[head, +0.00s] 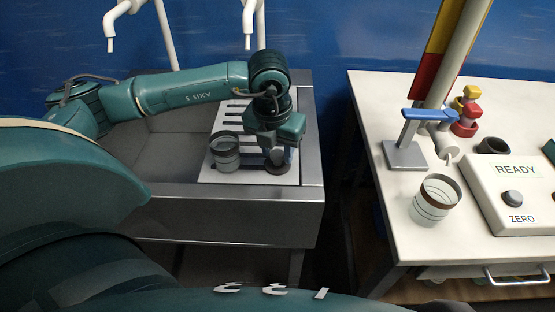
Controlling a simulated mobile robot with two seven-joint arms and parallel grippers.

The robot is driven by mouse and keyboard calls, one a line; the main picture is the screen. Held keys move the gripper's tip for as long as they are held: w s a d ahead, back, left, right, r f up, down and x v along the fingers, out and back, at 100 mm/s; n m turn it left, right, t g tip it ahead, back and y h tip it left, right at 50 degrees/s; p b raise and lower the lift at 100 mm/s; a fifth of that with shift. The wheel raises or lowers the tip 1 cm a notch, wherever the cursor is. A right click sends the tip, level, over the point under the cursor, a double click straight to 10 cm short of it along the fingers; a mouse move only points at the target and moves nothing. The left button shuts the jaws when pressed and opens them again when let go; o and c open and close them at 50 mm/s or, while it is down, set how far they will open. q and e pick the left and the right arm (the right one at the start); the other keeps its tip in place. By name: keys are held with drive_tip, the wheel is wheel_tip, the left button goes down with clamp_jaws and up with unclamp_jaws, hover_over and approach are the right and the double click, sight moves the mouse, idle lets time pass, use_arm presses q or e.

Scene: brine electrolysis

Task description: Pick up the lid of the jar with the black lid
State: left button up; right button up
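A clear glass jar with a dark band around its top (226,160) stands on the white slotted drainboard, left of my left gripper. A small dark round thing (277,167) sits at the drainboard's front right, under my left gripper; it looks like a black lid, but the hand partly covers it. My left gripper (276,154) points down right at this dark thing. Its fingers are dark and small here, so I cannot tell whether they are closed on it. My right gripper is not in view.
The steel sink (180,135) has a raised front edge, with white taps (250,25) above. Right of a gap stands a white table (400,225) with a glass beaker (435,201), a clamp stand (404,155), coloured stoppers (467,112) and a READY/ZERO box (515,175).

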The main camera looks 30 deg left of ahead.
use_arm(q)
drive_tip(key=c, duration=0.7)
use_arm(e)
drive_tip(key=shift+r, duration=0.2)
